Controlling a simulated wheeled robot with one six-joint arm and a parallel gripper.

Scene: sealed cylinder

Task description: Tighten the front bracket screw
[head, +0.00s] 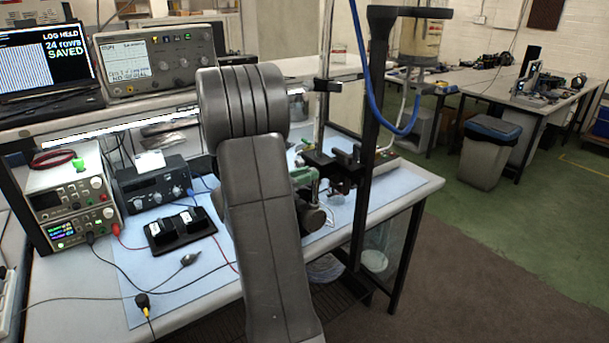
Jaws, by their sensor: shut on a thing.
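My gripper (309,190) is at the mat's right side, low beside the stand, and mostly hidden behind my arm. It is shut on a green-handled tool (302,176), of which only a small part shows. A black bracket (335,160) with clamp parts sits just right of the tool, close to the metal post (324,95). I cannot make out the front bracket screw, or whether the tool touches it. A clear cylinder (421,42) with a yellowish filling and black end plates stands high on a dark upright frame (365,150).
A blue hose (374,100) loops beside the frame. Power supplies (73,205), a black box with knobs (153,185), a black tray (180,230) and loose leads lie on the bench's left. A laptop (45,60) and oscilloscope (155,60) stand on the shelf.

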